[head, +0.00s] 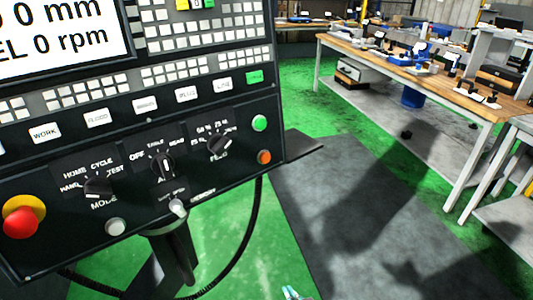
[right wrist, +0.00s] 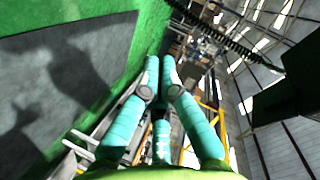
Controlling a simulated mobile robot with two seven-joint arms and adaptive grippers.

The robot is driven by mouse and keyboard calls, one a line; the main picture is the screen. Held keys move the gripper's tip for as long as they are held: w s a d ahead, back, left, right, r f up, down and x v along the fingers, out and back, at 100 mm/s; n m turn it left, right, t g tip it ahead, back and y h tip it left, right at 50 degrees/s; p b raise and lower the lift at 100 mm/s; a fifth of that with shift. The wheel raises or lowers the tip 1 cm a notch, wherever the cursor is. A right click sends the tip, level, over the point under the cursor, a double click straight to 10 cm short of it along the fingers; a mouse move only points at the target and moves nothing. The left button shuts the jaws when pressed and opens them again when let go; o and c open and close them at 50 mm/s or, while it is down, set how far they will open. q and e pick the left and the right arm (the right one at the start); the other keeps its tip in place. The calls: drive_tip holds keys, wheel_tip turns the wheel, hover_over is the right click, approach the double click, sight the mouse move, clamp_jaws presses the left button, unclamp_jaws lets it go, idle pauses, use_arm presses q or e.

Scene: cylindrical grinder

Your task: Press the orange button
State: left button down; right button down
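The orange button (head: 264,157) is a small round button at the lower right corner of the black control panel (head: 225,180) in the head view. A green button (head: 259,123) sits just above it. My right gripper (head: 292,292) shows only as teal fingertips at the bottom edge of the head view, well below the orange button and apart from the panel. In the right wrist view its teal fingers (right wrist: 160,68) come together at the tips with nothing held between them. The orange button is not seen there. My left gripper is not in view.
A wooden workbench (head: 440,90) stands at the back right. The floor right of the panel is clear.

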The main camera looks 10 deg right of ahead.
drive_tip(key=w+r+m+t+p, duration=0.1)
drive_tip(key=w+r+m+t, duration=0.1)
drive_tip(key=r, duration=0.8)
drive_tip(key=w+r+m+t, duration=0.2)
drive_tip(key=w+r+t, duration=0.1)
drive_tip(key=r, duration=0.6)
drive_tip(key=m+t+h+p, duration=0.1)
drive_tip(key=m+t+h, duration=0.1)
drive_tip(key=m+t, duration=0.3)
approach(265, 158)
drive_tip(key=s+d+r, duration=0.3)
drive_tip(key=d+r, duration=0.2)
drive_tip(key=r, duration=0.2)
drive_tip(key=shift+d+f, duration=0.2)
drive_tip(key=shift+w+a+f+b, duration=0.3)
drive_tip(key=shift+w+a+b, duration=0.25)
drive_tip(key=shift+w, duration=0.75)
drive_tip(key=shift+w+a+f+b, duration=0.35)
drive_tip(key=shift+w+a, duration=0.3)
drive_tip(key=shift+w, duration=0.65)
drive_tip(key=shift+w+a+f+b, duration=0.2)
drive_tip(key=shift+w+a+b, duration=0.4)
drive_tip(key=shift+w, duration=0.75)
drive_tip(key=shift+w+a+f, duration=0.1)
drive_tip(key=shift+w+a, duration=0.1)
drive_tip(key=shift+w, duration=0.2)
